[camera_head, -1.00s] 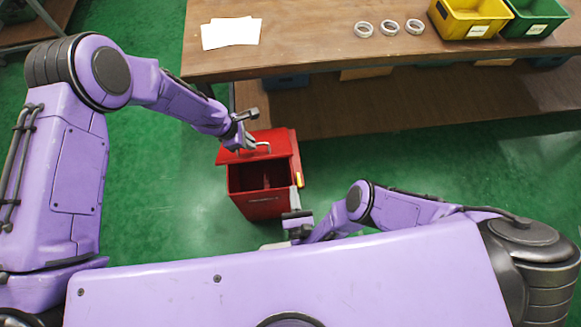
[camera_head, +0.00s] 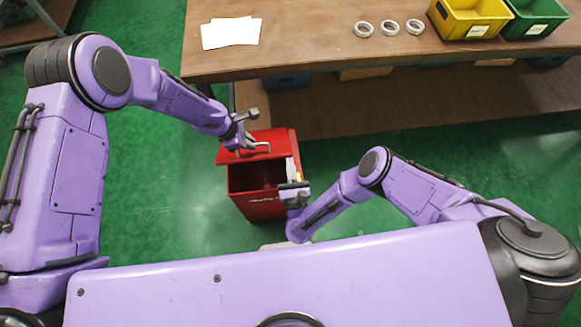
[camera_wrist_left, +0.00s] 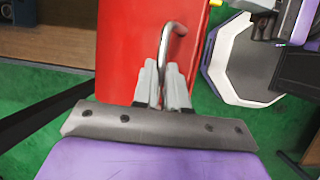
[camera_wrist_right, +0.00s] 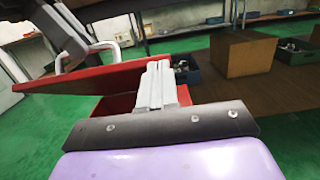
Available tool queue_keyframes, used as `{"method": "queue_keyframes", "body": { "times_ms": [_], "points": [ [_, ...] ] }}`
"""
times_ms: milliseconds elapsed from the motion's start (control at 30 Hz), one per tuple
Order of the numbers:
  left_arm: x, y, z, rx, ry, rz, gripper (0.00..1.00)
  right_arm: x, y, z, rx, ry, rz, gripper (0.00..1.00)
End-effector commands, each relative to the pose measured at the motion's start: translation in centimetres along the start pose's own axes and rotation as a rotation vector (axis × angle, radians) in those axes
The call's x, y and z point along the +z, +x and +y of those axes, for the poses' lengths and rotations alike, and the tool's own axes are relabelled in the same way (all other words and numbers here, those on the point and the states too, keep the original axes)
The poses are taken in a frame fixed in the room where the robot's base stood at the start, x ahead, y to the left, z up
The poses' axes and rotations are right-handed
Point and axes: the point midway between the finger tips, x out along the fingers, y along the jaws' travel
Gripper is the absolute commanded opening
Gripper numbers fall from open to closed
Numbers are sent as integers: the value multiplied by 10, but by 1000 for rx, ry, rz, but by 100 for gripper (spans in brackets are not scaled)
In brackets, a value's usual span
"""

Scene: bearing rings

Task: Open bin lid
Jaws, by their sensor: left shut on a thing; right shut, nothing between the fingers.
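The red bin (camera_head: 262,207) stands on the green floor below the table edge. Its front opening shows a dark inside. The red lid (camera_head: 280,138) is tilted up at the bin's far side; it also shows in the left wrist view (camera_wrist_left: 122,45) and the right wrist view (camera_wrist_right: 75,82). My left gripper (camera_head: 249,144) is shut on the lid's metal handle (camera_wrist_left: 177,32). My right gripper (camera_head: 296,178) is shut and empty at the bin's right side. In the right wrist view its fingertips (camera_wrist_right: 158,68) overlap the lid's edge; I cannot tell whether they touch.
The wooden table (camera_head: 300,45) holds white papers (camera_head: 230,33), three metal rings (camera_head: 389,28), a yellow bin (camera_head: 470,20) and a green bin (camera_head: 535,18). A lower shelf (camera_head: 420,98) runs beneath. Green floor is free left of the red bin.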

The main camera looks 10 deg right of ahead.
Motion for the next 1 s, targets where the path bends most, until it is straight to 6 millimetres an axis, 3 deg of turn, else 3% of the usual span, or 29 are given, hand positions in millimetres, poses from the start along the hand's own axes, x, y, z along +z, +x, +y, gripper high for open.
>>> {"method": "queue_keyframes", "body": {
  "times_ms": [400, 433, 500, 833, 1000],
  "points": [
    [-5, 0, 4, 13, -10, 10, 0, 7, 7, -1, -1, -1, 34, 0],
    [-5, 0, 4, 12, -10, 10, 19, 7, 7, -1, -1, -1, 34, 0],
    [-5, 1, 3, 10, -8, 8, 38, 7, 7, -1, -1, -1, 34, 0],
    [-2, -4, 2, 7, -4, 4, 38, 8, 7, -1, -2, -2, 34, 0],
    [-1, -38, 3, 10, -4, 4, 38, 8, 7, -2, -3, -3, 35, 0]
  ]
}}
